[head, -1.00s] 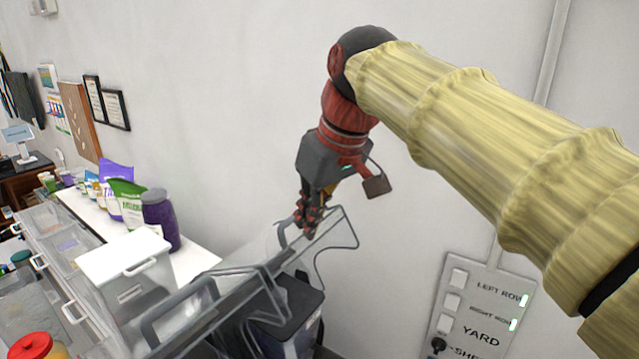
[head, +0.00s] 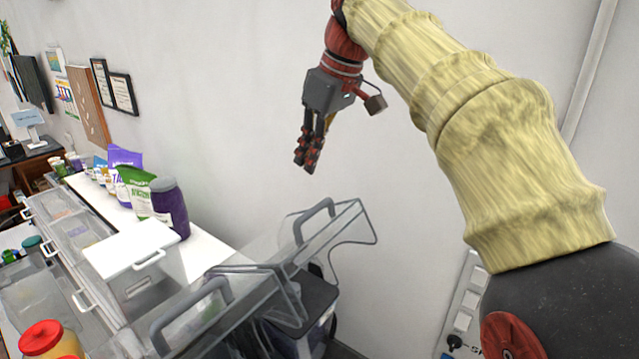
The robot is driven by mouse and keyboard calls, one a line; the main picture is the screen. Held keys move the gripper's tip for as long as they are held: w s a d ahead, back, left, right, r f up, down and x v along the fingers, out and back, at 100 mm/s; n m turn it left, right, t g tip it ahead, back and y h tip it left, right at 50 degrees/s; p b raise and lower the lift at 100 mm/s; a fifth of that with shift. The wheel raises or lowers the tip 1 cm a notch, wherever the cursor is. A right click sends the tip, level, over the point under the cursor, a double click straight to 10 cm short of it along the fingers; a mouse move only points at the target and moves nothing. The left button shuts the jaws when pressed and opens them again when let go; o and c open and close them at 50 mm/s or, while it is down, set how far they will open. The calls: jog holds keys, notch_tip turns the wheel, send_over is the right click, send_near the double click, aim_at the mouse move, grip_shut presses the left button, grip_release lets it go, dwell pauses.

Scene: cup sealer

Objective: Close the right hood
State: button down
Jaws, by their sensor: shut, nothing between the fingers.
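The right hood (head: 352,222) is a clear panelled cover with grey edges and a grey handle (head: 314,220) on its top. It stands at the centre right in the head view, over a dark bin-like unit. My gripper (head: 307,166) is shut and empty. It hangs in the air above and left of the handle, apart from it, with its fingers pointing down. A second clear hood with a grey handle (head: 190,316) is nearer, at the lower left. I cannot tell exactly how far the right hood is lowered.
A white lidded container (head: 130,250), a purple jar (head: 170,208) and several bags stand on the counter at the left. A red-capped jar (head: 48,340) is at the lower left. A switch panel (head: 462,310) is on the wall behind my arm. The wall area around my gripper is clear.

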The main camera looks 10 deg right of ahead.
jog(key=f, duration=0.1)
jog(key=s+d+f, duration=0.1)
jog(key=f, duration=0.2)
jog(key=shift+s+d+f+p, duration=0.3)
jog(key=shift+s+p, duration=0.05)
jog(key=shift+s, duration=0.05)
jog(key=shift+w+f, duration=0.1)
jog(key=shift+w, duration=0.05)
jog(key=shift+d+f, duration=0.1)
